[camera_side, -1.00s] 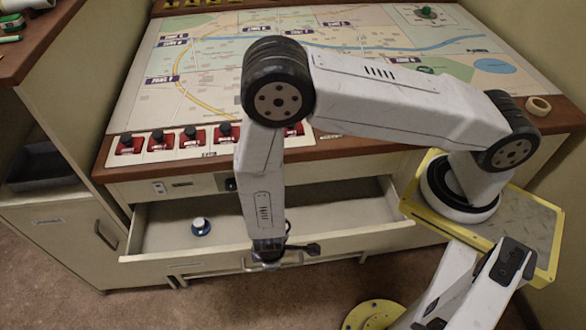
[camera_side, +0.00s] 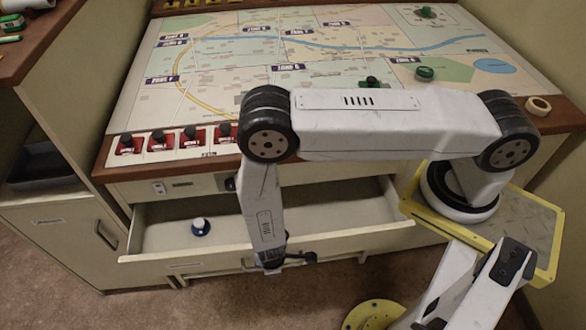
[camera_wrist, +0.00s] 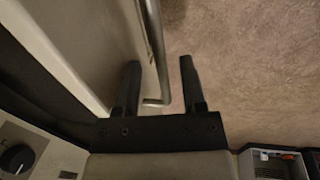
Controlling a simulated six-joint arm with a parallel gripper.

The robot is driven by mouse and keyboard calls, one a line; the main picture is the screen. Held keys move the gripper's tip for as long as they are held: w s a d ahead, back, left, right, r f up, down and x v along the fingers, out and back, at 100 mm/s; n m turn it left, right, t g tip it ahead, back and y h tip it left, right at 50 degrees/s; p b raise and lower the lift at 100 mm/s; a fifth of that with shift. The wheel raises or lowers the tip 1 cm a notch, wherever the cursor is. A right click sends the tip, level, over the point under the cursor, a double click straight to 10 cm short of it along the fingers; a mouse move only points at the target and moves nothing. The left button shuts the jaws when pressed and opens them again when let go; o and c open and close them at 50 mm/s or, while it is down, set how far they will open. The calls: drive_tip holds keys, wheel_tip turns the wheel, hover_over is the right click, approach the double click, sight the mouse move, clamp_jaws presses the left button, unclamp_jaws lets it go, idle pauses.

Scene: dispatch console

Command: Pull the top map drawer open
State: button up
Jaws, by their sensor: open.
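The map drawer (camera_side: 350,239) under the console is pulled out, and its pale interior shows. My gripper (camera_side: 284,262) is at the middle of the drawer front, low and just outside it. In the wrist view the bar handle (camera_wrist: 154,35) runs between the two dark fingers of my open gripper (camera_wrist: 160,62). The fingers stand apart on either side of the bar, with no clear grip on it. The pale drawer front (camera_wrist: 85,40) lies left of the handle. In the side view my gripper hides part of the handle.
Above are red switches (camera_side: 160,140) and the map board (camera_side: 220,70). A cabinet (camera_side: 60,235) stands at left. The carpet (camera_side: 235,305) before the drawer is clear.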

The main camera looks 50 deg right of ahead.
drive_tip(key=shift+f, duration=0.1)
drive_tip(key=shift+c, duration=0.3)
clamp_jaws()
idle(1.2)
